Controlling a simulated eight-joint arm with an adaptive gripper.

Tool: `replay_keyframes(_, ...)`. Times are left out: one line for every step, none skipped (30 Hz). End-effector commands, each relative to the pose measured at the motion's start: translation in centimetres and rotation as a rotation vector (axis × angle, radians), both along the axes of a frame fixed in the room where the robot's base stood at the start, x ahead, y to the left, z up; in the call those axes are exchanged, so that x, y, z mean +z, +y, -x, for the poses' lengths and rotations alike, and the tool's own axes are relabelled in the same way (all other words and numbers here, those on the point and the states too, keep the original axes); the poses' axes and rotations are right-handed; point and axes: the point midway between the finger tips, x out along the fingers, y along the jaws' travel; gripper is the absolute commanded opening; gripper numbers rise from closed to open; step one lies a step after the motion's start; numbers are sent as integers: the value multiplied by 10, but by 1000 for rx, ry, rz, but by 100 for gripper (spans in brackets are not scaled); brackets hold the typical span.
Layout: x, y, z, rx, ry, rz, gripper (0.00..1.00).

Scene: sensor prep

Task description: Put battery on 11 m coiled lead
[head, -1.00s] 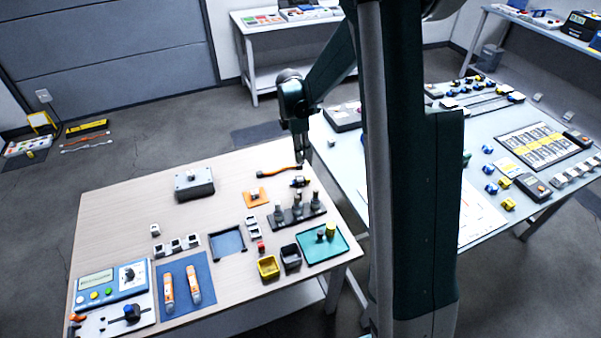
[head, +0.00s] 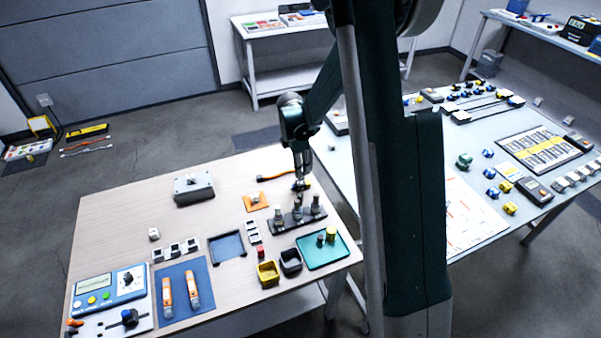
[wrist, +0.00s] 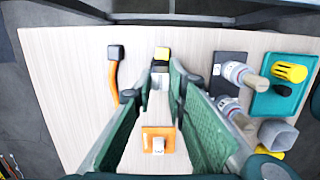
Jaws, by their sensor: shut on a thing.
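My gripper (head: 302,190) is low over the back right part of the wooden table. I cannot tell whether this is the 11 m coiled lead.
An orange square plate (wrist: 158,140) with a white part lies near the gripper. A dark rack with upright posts (head: 292,224) stands in front of the gripper. A teal tray (head: 340,252) with cylinders and two small bins, yellow (head: 268,275) and black (head: 290,263), are nearby. The left-back tabletop is mostly clear.

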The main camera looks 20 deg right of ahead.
Motion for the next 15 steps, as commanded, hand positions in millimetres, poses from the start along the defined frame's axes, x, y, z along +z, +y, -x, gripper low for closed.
replay_keyframes(-7,0,0,0,0,0,3)
replay_keyframes(-10,0,0,0,0,0,3)
replay_keyframes(-14,0,-1,0,0,0,3)
replay_keyframes(-17,0,-1,0,0,0,3)
replay_keyframes(-19,0,-1,0,0,0,3)
replay_keyframes(-21,0,0,0,0,0,3)
replay_keyframes(-21,0,0,0,0,0,3)
replay_keyframes(-22,0,0,0,0,0,3)
replay_keyframes(-22,0,0,0,0,0,3)
replay_keyframes(-22,0,0,0,0,0,3)
replay_keyframes(-22,0,0,0,0,0,3)
replay_keyframes(-22,0,0,0,0,0,3)
replay_keyframes(-22,0,0,0,0,0,3)
replay_keyframes(-22,0,0,0,0,0,3)
replay_keyframes(-22,0,0,0,0,0,3)
